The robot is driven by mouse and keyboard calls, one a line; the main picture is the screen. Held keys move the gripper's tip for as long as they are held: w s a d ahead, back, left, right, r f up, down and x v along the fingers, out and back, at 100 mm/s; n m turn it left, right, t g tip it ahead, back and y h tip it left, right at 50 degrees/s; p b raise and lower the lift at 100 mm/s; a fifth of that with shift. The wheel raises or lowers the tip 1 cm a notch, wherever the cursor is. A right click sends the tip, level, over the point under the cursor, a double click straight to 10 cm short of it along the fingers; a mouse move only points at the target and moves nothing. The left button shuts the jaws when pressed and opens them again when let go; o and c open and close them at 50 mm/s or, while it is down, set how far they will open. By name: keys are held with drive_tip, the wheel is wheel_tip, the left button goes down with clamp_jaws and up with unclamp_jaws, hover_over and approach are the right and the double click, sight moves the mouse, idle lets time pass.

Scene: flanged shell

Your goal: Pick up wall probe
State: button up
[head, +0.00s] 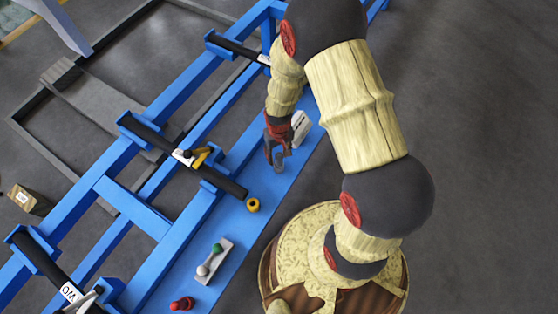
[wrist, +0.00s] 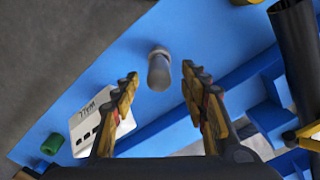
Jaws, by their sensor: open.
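A small grey, round-ended piece (wrist: 159,70), which looks like the wall probe, stands on the blue surface in the wrist view. In the head view it shows as a grey bit (head: 279,161) just below my fingers. My gripper (wrist: 161,80) is open and empty, with one finger on the left of the grey piece and one on the right in the wrist view. I cannot tell how far above it the fingertips are. My gripper (head: 274,143) points down over the blue beam in the head view.
A white block with dark slots (wrist: 92,122) is close behind the left finger, with a green piece (wrist: 52,143) beyond it. A yellow ring (head: 253,204), a white holder with knobs (head: 214,262) and a red piece (head: 181,303) sit further along the beam. Black rollers (head: 220,182) lie left.

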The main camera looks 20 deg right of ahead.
sight(279, 162)
wheel_tip(279, 162, down, 5)
drive_tip(key=shift+s+b, duration=0.15)
drive_tip(key=shift+b, duration=0.9)
clamp_jaws()
